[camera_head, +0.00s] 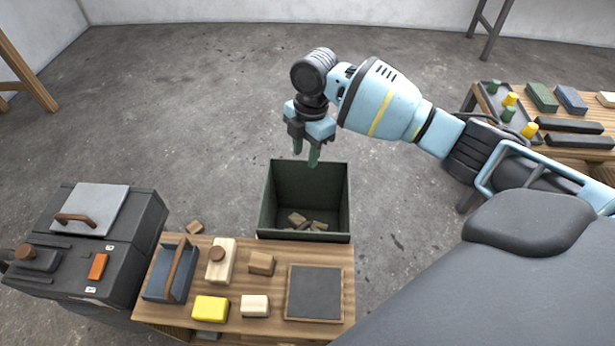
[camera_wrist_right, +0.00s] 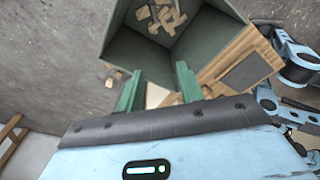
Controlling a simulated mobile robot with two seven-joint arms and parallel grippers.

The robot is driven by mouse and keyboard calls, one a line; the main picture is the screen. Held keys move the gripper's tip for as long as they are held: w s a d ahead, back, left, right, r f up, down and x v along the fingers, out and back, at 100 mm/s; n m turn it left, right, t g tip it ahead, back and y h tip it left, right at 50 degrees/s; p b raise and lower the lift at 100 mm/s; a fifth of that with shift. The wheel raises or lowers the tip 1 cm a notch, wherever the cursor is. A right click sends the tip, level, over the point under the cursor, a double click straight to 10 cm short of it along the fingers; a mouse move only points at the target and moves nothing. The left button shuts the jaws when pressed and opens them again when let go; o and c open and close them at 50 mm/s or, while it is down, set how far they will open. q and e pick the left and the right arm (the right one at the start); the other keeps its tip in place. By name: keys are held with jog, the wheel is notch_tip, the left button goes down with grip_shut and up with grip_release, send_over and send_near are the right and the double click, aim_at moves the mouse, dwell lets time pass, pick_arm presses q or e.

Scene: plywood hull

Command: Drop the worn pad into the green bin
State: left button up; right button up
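The open green bin (camera_head: 334,195) stands on the floor behind the workbench, with several tan pieces in its bottom; it also shows in the right wrist view (camera_wrist_right: 204,38). My right gripper (camera_head: 306,155) is above the bin's far side, its green fingers apart, with nothing visible held between them. Its fingers also show in the right wrist view (camera_wrist_right: 158,88). I cannot tell which piece is the worn pad; a tan block (camera_head: 261,263), a cream block (camera_head: 255,306) and a yellow block (camera_head: 211,309) lie on the bench. My left gripper is not in view.
The bench (camera_head: 275,335) also holds a blue-grey tray (camera_head: 160,285), a knobbed block (camera_head: 221,265) and a dark square mat (camera_head: 315,293). A dark cabinet (camera_head: 140,235) stands left. A small tan piece (camera_head: 194,227) lies on the floor. Another table (camera_head: 590,150) is at right.

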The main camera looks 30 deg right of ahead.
jog(key=r, duration=0.2)
jog(key=r+p, duration=0.1)
jog(key=r, duration=0.1)
jog(key=shift+d, duration=0.25)
dwell(0.4)
